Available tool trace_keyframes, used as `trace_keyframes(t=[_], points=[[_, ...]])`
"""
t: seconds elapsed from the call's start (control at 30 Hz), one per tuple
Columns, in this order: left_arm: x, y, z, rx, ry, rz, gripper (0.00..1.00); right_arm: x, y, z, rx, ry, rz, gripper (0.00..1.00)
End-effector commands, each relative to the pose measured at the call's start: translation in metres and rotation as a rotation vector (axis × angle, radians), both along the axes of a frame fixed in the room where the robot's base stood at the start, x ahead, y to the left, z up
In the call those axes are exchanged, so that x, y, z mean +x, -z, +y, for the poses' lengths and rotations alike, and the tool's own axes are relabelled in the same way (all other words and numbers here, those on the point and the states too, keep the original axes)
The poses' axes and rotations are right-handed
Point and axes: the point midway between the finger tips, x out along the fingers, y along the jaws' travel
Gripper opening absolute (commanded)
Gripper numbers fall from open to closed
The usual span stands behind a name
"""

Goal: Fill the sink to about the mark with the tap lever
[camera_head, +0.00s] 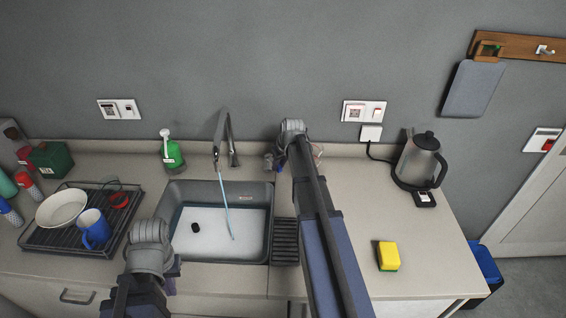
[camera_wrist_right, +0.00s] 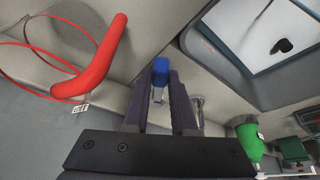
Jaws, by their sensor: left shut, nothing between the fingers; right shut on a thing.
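The grey sink (camera_head: 178,205) holds pale water (camera_head: 195,247), and a thin blue stream (camera_head: 225,200) runs into it from the tap (camera_head: 222,135). A small reddish mark (camera_head: 245,197) shows on the sink's back wall, above the water. A small black thing (camera_head: 196,228) shows in the water. My right gripper (camera_head: 272,161) is right of the tap, behind the sink; in the right wrist view (camera_wrist_right: 160,88) it is shut on a blue-tipped lever (camera_wrist_right: 160,64). My left gripper (camera_head: 170,277) is shut and empty by the sink's front left corner.
A red handle (camera_wrist_right: 103,57) with a thin red loop is close beside my right gripper. A green bottle (camera_head: 172,155) stands behind the sink. A dish rack (camera_head: 75,245) is left; a sponge (camera_head: 388,256) and kettle (camera_head: 419,160) are right. Counter around the sponge is clear.

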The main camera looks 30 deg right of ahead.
Motion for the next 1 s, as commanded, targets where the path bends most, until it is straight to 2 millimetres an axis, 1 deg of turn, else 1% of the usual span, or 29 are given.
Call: trace_keyframes(t=[0.03, 0.1, 0.5, 0.73, 1.0], points=[[0.000, 0.000, 0.000, 0.000, 0.000, 0.000, 0.00, -0.002, 0.000, 0.006, -0.001, 0.042, 0.001, 0.00], [0.000, 0.000, 0.000, 0.000, 0.000, 0.000, 0.00, -0.001, 0.000, 0.011, -0.002, 0.106, 0.002, 0.00], [0.000, 0.000, 0.000, 0.000, 0.000, 0.000, 0.00, 0.007, 0.000, 0.034, 0.000, 0.417, 0.002, 0.00], [0.000, 0.000, 0.000, 0.000, 0.000, 0.000, 0.00, 0.010, 0.000, 0.041, 0.000, 0.525, 0.002, 0.00], [0.000, 0.000, 0.000, 0.000, 0.000, 0.000, 0.00, 0.012, 0.000, 0.045, 0.001, 0.578, 0.003, 0.00]])
